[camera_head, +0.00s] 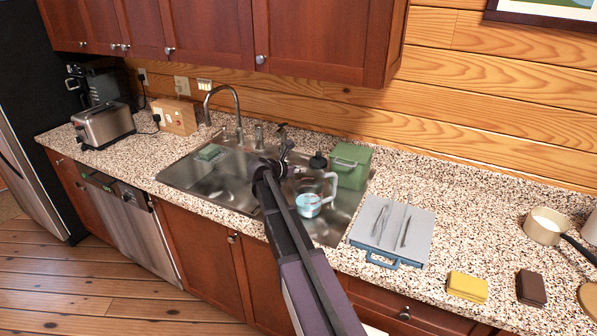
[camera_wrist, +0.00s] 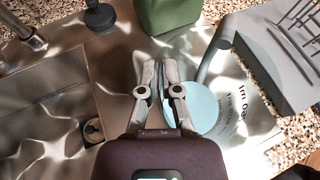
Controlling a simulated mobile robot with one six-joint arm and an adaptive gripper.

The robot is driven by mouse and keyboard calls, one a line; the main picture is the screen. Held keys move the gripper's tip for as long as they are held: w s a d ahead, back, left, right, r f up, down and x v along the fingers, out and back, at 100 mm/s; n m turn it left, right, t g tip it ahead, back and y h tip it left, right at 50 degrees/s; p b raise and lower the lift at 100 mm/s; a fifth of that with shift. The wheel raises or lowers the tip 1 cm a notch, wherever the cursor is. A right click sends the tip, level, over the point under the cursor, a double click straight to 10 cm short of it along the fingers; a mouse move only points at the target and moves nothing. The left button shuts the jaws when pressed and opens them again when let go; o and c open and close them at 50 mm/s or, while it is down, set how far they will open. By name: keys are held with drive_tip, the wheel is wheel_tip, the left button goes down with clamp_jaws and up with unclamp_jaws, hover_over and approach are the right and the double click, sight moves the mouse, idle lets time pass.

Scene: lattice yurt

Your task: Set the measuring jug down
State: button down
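The measuring jug (camera_head: 309,203) is clear, with pale blue liquid in it and a handle on its right. In the head view it shows over the right part of the steel sink. I cannot tell whether its base touches anything. My gripper (camera_head: 292,172) is at the jug's upper left side. In the wrist view my gripper's fingers (camera_wrist: 161,70) are nearly together, seemingly with the jug's clear wall between them. The jug's liquid (camera_wrist: 204,108) shows just right of the fingers there. The exact contact is hard to see through the clear wall.
A green bin (camera_head: 351,167) stands behind the jug. A grey-blue rack (camera_head: 367,235) with utensils is close on its right. A yellow block (camera_head: 466,287), a brown block (camera_head: 531,288) and a saucepan (camera_head: 544,227) are farther right. Bare speckled counter (camera_head: 480,225) lies between.

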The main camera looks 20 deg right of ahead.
drive_tip(key=c, duration=0.8)
unclamp_jaws()
drive_tip(key=shift+s+a+r+p, duration=0.2)
drive_tip(key=shift+a+r+p, duration=0.1)
drive_tip(key=shift+a, duration=0.15)
drive_tip(key=p+v, duration=0.4)
drive_tip(key=v, duration=0.7)
drive_tip(key=shift+s+f, duration=0.1)
drive_tip(key=shift+f, duration=0.1)
